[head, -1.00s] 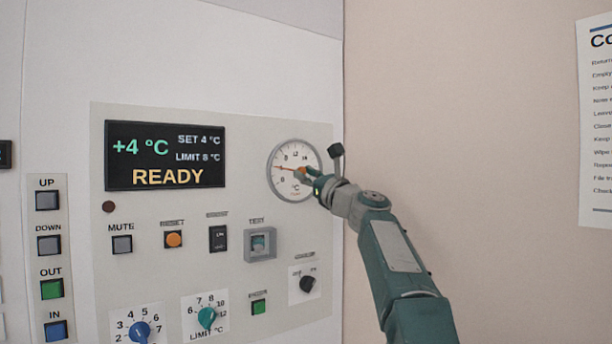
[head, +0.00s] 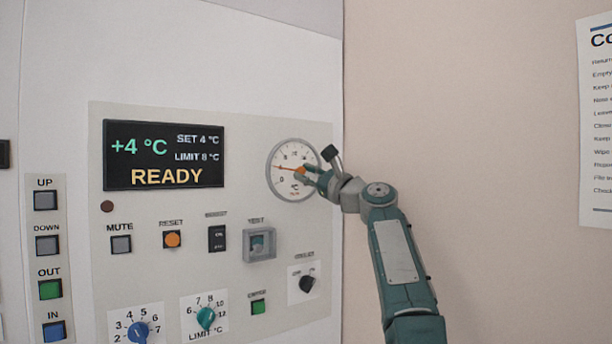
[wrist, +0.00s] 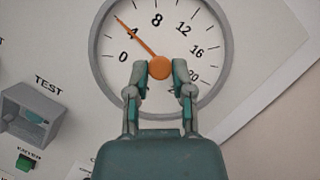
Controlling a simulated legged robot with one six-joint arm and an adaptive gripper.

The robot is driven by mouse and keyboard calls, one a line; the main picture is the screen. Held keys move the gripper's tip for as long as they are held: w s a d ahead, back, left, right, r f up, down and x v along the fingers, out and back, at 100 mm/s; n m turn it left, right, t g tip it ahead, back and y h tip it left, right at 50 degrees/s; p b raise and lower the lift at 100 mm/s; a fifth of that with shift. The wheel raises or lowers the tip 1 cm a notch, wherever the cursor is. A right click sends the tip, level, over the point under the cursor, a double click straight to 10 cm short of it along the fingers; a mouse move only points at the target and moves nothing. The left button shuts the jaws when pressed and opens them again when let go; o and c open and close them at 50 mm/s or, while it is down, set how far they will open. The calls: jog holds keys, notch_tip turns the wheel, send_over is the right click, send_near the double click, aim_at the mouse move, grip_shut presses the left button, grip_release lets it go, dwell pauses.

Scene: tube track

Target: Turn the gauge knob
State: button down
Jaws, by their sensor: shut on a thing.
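The round white gauge (head: 286,157) is on the right side of the light control panel, with numbers around its face. Its orange knob (wrist: 159,67) sits at the dial's centre, and an orange pointer (wrist: 136,38) runs from it towards the 4. In the wrist view my gripper (wrist: 160,72) has one finger on each side of the knob and is shut on it. In the head view my gripper (head: 308,173) reaches the gauge from the right, and its fingers cover part of the lower right of the face.
The display (head: 164,155) reads +4 °C and READY. Below it are several buttons and dials, including a boxed TEST switch (head: 260,245), also in the wrist view (wrist: 38,112). A notice (head: 597,120) hangs on the right wall. The space between panel and notice is clear except for my arm.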

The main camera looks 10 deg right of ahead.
jog(key=shift+c, duration=2.4)
grip_release()
jog(key=shift+s, duration=0.15)
jog(key=shift+s+d+f, duration=0.15)
jog(key=shift+s+d, duration=0.2)
jog(key=shift+d, duration=0.05)
jog(key=v, duration=1)
jog(key=shift+s+f, duration=0.25)
jog(key=shift+d, duration=0.1)
